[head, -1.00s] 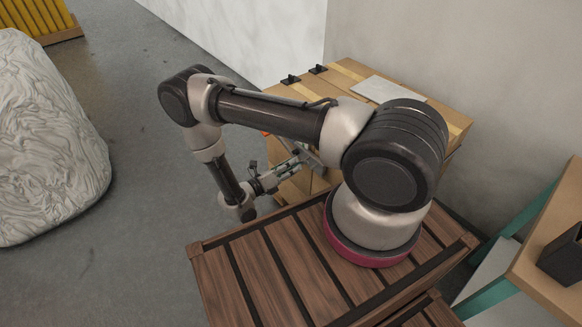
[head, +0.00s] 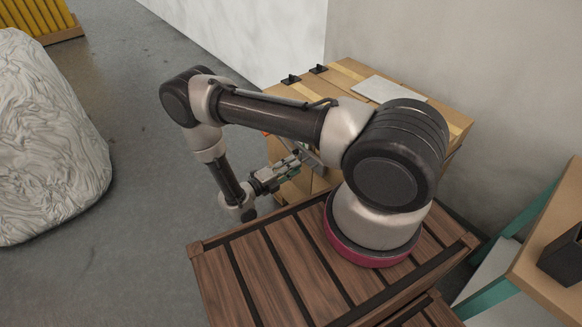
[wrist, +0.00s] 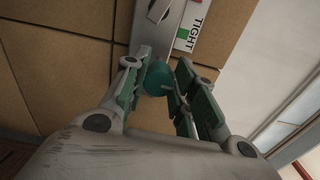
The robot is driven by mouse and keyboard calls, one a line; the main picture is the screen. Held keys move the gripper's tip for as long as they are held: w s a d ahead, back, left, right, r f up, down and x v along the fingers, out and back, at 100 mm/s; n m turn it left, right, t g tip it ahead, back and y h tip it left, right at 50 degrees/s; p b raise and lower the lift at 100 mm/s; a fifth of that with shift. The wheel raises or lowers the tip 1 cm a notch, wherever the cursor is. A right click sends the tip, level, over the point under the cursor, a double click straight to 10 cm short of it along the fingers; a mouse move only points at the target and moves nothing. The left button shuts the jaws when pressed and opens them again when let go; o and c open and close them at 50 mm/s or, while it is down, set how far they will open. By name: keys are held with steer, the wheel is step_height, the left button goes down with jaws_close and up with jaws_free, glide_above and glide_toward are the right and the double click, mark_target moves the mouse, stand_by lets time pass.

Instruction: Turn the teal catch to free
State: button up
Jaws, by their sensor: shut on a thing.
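The teal catch (wrist: 158,77) is a small rounded knob in the wrist view, in front of a grey metal strip (wrist: 146,38) on a tan panelled face. My gripper (wrist: 164,80) has its green-padded fingers on either side of the catch and is shut on it. A label (wrist: 193,27) beside the strip reads TIGHT, with a green patch. In the head view my gripper (head: 293,163) is at the side of the wooden cabinet (head: 345,75); the catch cannot be made out there.
A pale flat sheet (head: 388,90) and black hinge-like fittings (head: 291,79) are on the cabinet top. A wrinkled pale mass (head: 45,140) stands at left. A table with teal legs (head: 548,250) is at right. The grey floor (head: 150,190) between is clear.

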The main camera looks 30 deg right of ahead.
steer(key=shift+n, duration=0.3)
steer(key=o, duration=1)
steer(key=shift+o, duration=0.2)
steer(key=s+a, duration=0.2)
steer(key=a, duration=1)
steer(key=shift+s, duration=0.15)
